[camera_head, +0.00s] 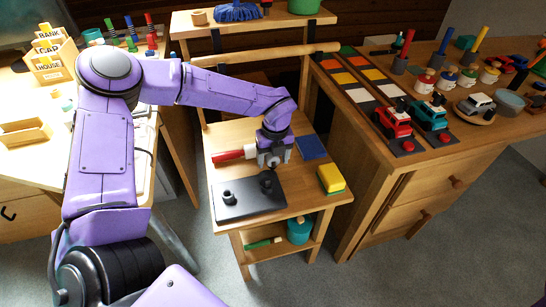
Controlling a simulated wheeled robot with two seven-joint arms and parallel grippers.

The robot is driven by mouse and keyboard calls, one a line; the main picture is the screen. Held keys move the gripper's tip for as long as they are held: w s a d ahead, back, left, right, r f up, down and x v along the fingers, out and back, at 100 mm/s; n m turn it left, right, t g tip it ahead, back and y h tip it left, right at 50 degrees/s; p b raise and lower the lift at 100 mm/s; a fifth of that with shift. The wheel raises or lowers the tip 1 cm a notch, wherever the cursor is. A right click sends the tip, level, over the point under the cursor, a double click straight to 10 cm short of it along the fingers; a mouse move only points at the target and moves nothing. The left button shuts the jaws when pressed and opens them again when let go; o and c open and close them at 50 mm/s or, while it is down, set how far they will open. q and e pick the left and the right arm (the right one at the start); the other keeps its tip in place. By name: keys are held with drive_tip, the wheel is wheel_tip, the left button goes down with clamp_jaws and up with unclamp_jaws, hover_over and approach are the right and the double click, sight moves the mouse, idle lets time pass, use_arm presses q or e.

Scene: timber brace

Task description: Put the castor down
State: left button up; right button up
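My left gripper (274,160) points down over the wooden stand (302,193), just behind a black plate (247,204). A small dark round piece (267,181) shows just below the fingertips, over the plate's back right part; it may be the castor. I cannot tell whether it touches the fingers or rests on the plate. A black upright peg-like piece (228,197) stands on the plate's left part. The finger gap is too small to judge. My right gripper is not in view.
A red-and-white cylinder (232,154) lies left of the gripper. A blue pad (311,147) and a yellow-green block (331,178) are at its right. A workbench with toy trucks (394,122) stands right. A teal pot (299,230) sits on the lower shelf.

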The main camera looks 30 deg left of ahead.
use_arm(q)
drive_tip(key=shift+r, duration=0.15)
wheel_tip(320, 180, up, 12)
drive_tip(key=p, duration=0.1)
drive_tip(key=shift+d+r+p, duration=0.25)
drive_tip(key=shift+d+p, duration=0.15)
drive_tip(key=shift+d, duration=0.05)
drive_tip(key=shift+s, duration=0.1)
